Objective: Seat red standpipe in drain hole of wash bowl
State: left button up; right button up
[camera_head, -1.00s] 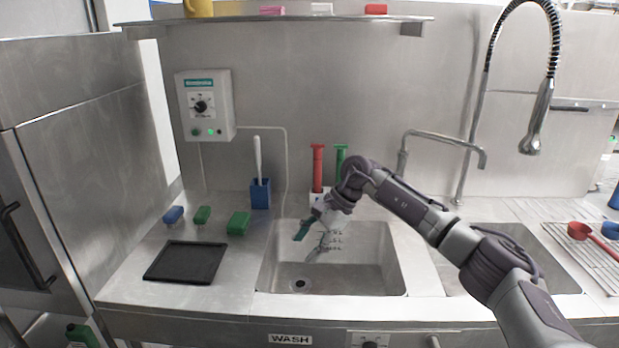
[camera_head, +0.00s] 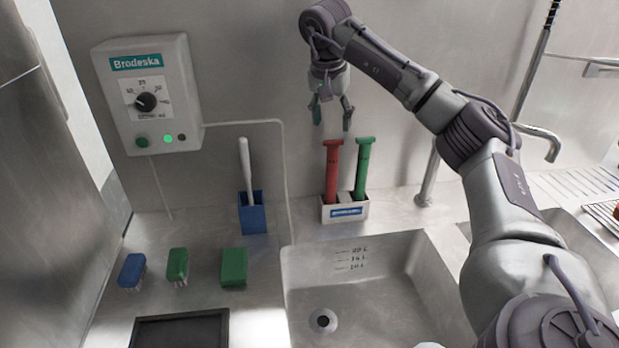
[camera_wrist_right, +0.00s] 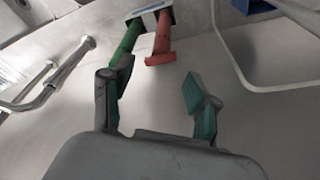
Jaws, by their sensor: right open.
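The red standpipe (camera_head: 333,172) stands upright, with a T-shaped top, in a white holder (camera_head: 345,212) behind the wash bowl. A green standpipe (camera_head: 363,168) leans slightly beside it in the same holder. The wash bowl (camera_head: 385,268) is empty in the head view, with the dark drain hole (camera_head: 323,320) in its floor. My right gripper (camera_head: 333,122) is open and empty, pointing down just above the tops of the pipes. In the right wrist view the red standpipe (camera_wrist_right: 161,42) lies beyond the open fingers (camera_wrist_right: 160,95), apart from them. My left gripper is not in view.
A blue holder (camera_head: 252,213) with a white-handled brush stands left of the pipes. Blue and green brushes (camera_head: 177,265) and a black tray (camera_head: 180,328) lie on the left counter. A control box (camera_head: 150,95) hangs on the wall. A faucet (camera_head: 430,175) stands right of the pipes.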

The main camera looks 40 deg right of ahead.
aim_at(335, 142)
jog(key=x, duration=0.4)
jog(key=shift+s+d+f, duration=0.2)
jog(key=shift+d+f, duration=0.05)
jog(key=shift+d, duration=0.1)
jog(key=x, duration=0.2)
jog(key=shift+w+d+f+p, duration=0.1)
jog(key=shift+f+p, duration=0.15)
jog(key=shift+p, duration=0.1)
jog(key=shift+w+f, duration=0.15)
jog(key=shift+f, duration=0.2)
jog(key=shift+w+d+f, duration=0.1)
jog(key=shift+f, duration=0.1)
jog(key=x, duration=0.2)
jog(key=p+x, duration=0.1)
jog(key=x, duration=0.1)
jog(key=shift+w+a+f+p, duration=0.1)
jog(key=shift+a+f+p, duration=0.1)
jog(key=shift+p, duration=0.1)
jog(key=shift+w+d+f, duration=0.1)
jog(key=shift+f, duration=0.2)
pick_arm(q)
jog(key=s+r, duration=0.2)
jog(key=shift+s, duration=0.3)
pick_arm(e)
jog(key=shift+c, duration=0.4)
